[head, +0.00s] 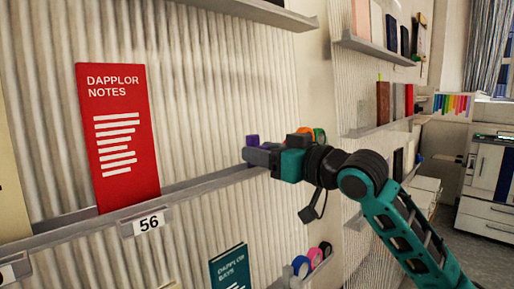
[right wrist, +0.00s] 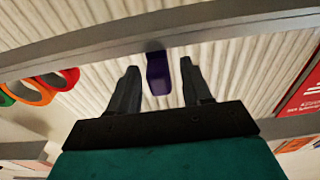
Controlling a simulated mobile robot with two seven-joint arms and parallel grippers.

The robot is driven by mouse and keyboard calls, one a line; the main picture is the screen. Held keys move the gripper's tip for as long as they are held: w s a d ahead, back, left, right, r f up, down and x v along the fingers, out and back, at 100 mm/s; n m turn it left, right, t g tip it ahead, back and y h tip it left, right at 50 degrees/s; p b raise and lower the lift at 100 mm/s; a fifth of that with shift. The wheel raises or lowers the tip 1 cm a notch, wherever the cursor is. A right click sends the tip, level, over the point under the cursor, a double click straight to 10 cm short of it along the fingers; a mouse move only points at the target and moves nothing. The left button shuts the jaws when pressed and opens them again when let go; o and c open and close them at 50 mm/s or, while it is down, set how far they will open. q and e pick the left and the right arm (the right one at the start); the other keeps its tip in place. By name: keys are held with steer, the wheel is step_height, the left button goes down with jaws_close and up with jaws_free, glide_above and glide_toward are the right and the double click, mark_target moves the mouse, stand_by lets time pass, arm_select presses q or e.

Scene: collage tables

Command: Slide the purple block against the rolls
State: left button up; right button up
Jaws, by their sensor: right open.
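The small purple block (head: 252,140) stands on the ledge in the middle of the head view, just past my right gripper (head: 258,156). In the right wrist view the block (right wrist: 158,76) shows between the two open fingers (right wrist: 160,80), with a gap on each side. The rolls (head: 312,133) are partly hidden behind my right gripper in the head view. A clear gap separates block and rolls. My left gripper is out of view.
The ledge (head: 190,189) runs along the corrugated wall. A red "DAPPLOR NOTES" book (head: 120,140) stands on it at left, above a "56" label (head: 148,223). A lower shelf holds a dark teal book (head: 229,268) and several rolls (head: 301,265).

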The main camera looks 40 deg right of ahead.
steer(key=shift+w+a, duration=0.1)
steer(key=shift+w, duration=0.9)
jaws_close()
